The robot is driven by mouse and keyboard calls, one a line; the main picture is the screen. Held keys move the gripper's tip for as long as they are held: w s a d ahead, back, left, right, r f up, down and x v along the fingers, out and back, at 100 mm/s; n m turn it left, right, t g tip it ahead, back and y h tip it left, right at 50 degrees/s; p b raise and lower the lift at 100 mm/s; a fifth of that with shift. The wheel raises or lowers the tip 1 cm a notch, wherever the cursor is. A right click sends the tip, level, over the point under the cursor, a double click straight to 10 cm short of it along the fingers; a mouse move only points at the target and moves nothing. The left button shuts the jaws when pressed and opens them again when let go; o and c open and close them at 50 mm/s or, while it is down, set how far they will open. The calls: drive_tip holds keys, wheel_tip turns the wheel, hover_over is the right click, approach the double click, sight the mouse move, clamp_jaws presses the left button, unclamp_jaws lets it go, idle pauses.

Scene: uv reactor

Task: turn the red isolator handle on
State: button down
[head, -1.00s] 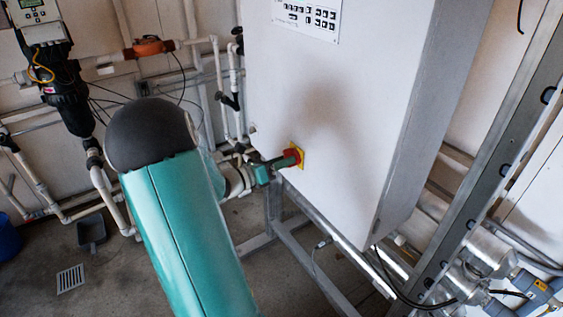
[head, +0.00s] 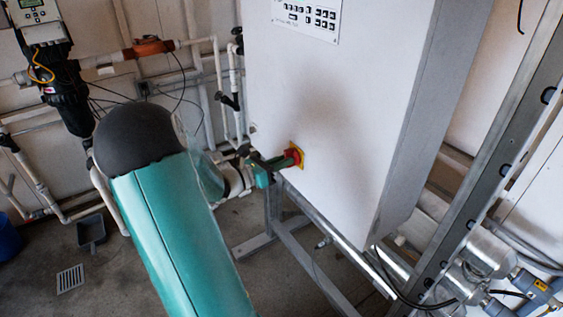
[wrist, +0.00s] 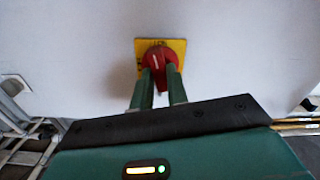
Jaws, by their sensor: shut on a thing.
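The red isolator handle (head: 291,156) sits on a yellow plate (head: 299,149) on the front of a white cabinet, near its lower edge. In the wrist view the round red handle (wrist: 159,57) shows in front of the yellow plate (wrist: 178,45). My gripper (wrist: 161,74) points straight at it, with its two green fingers shut on the handle's grip, one on each side. The fingers hide part of the grip. In the head view my gripper (head: 278,163) reaches the handle from the left.
The white cabinet (head: 340,120) stands on a grey metal frame (head: 325,245). A control panel (head: 306,18) is at its top. Pipes and a black filter housing (head: 68,98) are at the left. A metal upright (head: 490,165) and pipework are at the right.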

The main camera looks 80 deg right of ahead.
drive_tip(key=shift+m, duration=1.5)
drive_tip(key=c, duration=1.4)
unclamp_jaws()
drive_tip(key=v, duration=1.3)
drive_tip(key=shift+w+a, duration=0.3)
